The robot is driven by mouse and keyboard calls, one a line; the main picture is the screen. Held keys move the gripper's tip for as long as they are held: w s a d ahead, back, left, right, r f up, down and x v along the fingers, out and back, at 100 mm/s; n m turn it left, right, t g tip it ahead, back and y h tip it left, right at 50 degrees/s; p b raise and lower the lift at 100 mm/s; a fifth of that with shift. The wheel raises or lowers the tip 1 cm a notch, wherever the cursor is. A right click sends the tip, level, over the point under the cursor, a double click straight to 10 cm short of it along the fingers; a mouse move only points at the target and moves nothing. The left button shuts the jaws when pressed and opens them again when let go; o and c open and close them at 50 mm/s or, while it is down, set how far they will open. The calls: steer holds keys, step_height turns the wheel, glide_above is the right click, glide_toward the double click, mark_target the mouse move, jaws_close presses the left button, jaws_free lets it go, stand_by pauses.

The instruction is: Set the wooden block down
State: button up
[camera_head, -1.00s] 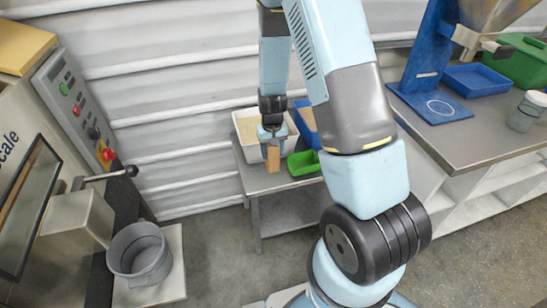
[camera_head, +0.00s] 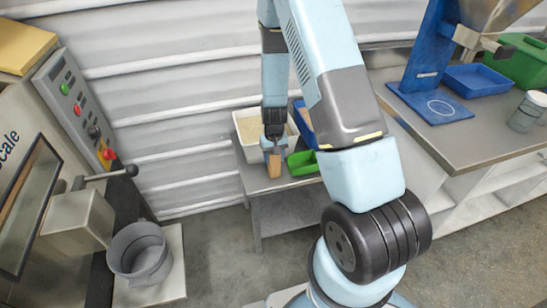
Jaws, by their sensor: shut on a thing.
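The wooden block (camera_head: 274,166) is a small tan upright piece near the front edge of the low grey table (camera_head: 252,184). My gripper (camera_head: 273,152) points down and is shut on the upper part of the block. The block's lower end is at or just above the tabletop; I cannot tell whether it touches. The block stands in front of a white bin (camera_head: 237,128) of pale material and just left of a green scoop-like tray (camera_head: 303,163).
A blue tray (camera_head: 304,118) sits behind the green one. At left a machine with a button panel (camera_head: 76,108) stands over a grey bucket (camera_head: 139,252). At right a bench (camera_head: 440,140) carries a blue stand (camera_head: 428,80), a blue tray (camera_head: 478,79) and a jar (camera_head: 526,112).

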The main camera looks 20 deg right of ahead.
steer(key=o, duration=1.1)
steer(key=shift+o, duration=0.2)
